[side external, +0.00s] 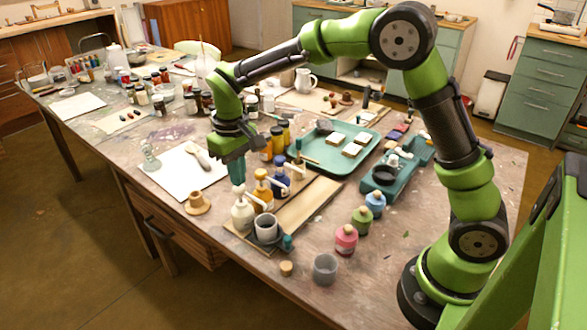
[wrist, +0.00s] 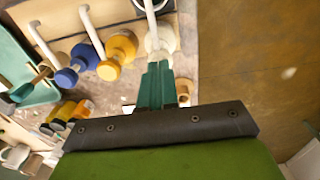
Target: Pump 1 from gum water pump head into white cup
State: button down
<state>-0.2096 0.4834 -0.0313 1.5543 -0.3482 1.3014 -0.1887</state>
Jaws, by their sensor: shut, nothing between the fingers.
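Three pump bottles stand in a row: a white one (side external: 242,216), an amber one (side external: 262,196) and a blue one (side external: 281,180). I cannot read which holds gum water. My gripper (side external: 238,187) points down with shut, empty teal fingers just above the white bottle's pump head. The wrist view shows the fingertips (wrist: 156,66) overlapping the white bottle (wrist: 160,38); contact cannot be told. The amber (wrist: 118,52) and blue (wrist: 78,62) bottles are beside it. The white cup (side external: 266,226) stands upright on a dark base in front of the bottles. Its inside is largely hidden.
A wooden board (side external: 308,206) lies right of the bottles. A grey cup (side external: 326,268), a cork (side external: 287,268) and pink (side external: 346,240), green (side external: 362,220) and blue (side external: 376,203) small bottles stand nearby. A teal tray (side external: 368,152) lies behind. White paper (side external: 178,172) lies left.

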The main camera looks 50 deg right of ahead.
jog(key=shift+f, duration=1.2)
jog(key=shift+r, duration=1.5)
notch_tip(320, 180, up, 6)
